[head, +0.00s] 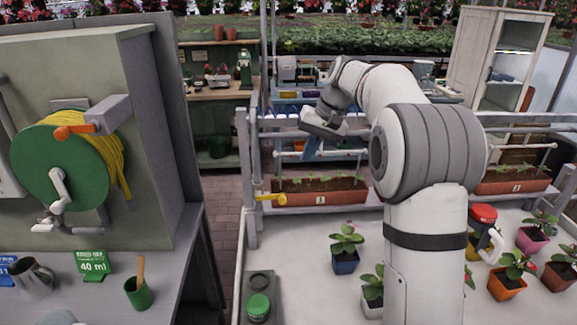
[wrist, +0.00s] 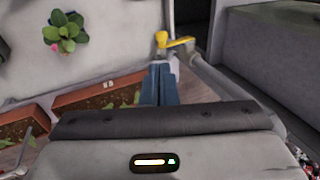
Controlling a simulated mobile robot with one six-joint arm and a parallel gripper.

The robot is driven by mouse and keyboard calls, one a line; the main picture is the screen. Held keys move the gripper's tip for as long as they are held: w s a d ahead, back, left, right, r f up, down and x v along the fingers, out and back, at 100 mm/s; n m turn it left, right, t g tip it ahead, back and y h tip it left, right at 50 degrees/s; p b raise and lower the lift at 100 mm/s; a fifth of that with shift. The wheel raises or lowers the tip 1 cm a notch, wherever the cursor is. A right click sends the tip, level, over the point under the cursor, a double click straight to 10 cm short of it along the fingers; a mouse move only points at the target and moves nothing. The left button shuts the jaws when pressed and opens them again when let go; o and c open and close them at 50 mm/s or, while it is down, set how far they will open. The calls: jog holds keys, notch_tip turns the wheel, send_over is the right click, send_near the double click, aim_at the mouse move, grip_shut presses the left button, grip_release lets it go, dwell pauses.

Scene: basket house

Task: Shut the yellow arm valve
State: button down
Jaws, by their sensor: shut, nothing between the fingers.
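The yellow arm valve (head: 270,197) sits on the pale upright pipe at the left end of the planter rack. Its lever lies roughly level in the head view, pointing right from the pipe. The wrist view also shows the yellow valve (wrist: 176,42), just beyond the fingertips. My gripper (head: 309,154) is above and to the right of the valve in the head view. Its two blue fingers (wrist: 160,69) are together with nothing between them. They look apart from the lever, though the exact gap is hard to tell.
A brown planter trough (head: 318,190) with seedlings is right of the valve. Potted plants (head: 346,246) stand on the white table. A green hose reel (head: 62,168) hangs on the cabinet at left. A brick aisle (head: 222,205) lies open between cabinet and rack.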

aim_at(284, 197)
jog(key=p+x, duration=0.2)
jog(key=x, duration=1.1)
jog(key=shift+w+a+f, duration=0.1)
jog(key=shift+w+a, duration=0.05)
jog(key=shift+f, duration=0.2)
